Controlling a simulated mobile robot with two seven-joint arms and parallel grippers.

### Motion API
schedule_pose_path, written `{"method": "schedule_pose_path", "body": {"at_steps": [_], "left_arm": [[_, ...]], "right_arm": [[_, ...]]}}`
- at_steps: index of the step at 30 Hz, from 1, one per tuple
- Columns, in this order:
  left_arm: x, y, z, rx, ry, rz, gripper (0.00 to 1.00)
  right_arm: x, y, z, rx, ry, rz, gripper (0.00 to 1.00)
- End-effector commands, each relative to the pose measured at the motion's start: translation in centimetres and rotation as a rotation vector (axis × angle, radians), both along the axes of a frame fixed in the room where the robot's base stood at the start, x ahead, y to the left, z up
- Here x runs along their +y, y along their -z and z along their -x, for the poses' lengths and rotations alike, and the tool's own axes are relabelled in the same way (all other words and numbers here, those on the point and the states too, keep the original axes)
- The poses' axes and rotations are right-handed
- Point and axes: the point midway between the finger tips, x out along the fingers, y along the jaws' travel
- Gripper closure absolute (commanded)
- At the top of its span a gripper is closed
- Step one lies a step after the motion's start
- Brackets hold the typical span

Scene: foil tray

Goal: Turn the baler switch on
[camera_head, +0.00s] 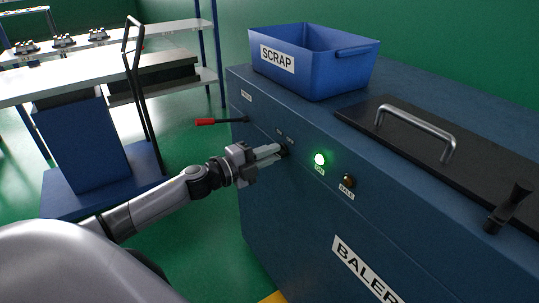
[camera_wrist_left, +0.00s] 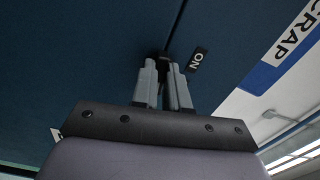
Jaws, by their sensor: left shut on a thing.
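The baler (camera_head: 290,215) is a dark blue cabinet filling the right of the head view. Its front panel carries a dark switch (camera_head: 284,151), mostly hidden by my fingers. My left gripper (camera_head: 278,150) is at the panel with its fingers shut on the switch. A green lamp (camera_head: 319,159) glows to the right of the gripper, above a small label. My right gripper is not in view.
A lever with a red grip (camera_head: 206,122) sticks out left of the switch. A dark knob (camera_head: 348,181) sits right of the lamp. A blue SCRAP bin (camera_head: 315,62) and a handled black lid (camera_head: 440,150) are on top. A cart (camera_head: 90,150) stands at left.

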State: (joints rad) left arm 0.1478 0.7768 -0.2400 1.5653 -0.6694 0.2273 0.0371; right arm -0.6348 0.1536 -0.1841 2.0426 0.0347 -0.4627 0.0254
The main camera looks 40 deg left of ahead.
Motion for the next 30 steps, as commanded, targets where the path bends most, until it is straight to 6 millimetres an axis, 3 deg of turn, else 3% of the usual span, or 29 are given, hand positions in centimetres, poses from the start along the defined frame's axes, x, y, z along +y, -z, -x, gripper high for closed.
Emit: {"method": "schedule_pose_path", "body": {"at_steps": [10,26,27,29,30], "left_arm": [[0.00,0.01,0.03,-0.054,0.001,-0.133,1.00],[0.00,0.00,0.03,-0.064,0.001,-0.161,1.00],[0.00,0.00,0.03,-0.064,0.001,-0.161,0.83],[-0.01,0.00,0.04,-0.064,0.001,-0.161,0.64],[0.00,0.00,0.03,-0.064,0.001,-0.160,0.61]], "right_arm": [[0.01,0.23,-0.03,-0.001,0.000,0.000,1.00],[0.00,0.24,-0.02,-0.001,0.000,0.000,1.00],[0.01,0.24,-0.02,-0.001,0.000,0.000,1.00],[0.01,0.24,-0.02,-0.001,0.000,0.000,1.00],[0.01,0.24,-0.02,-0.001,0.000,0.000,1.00]]}}
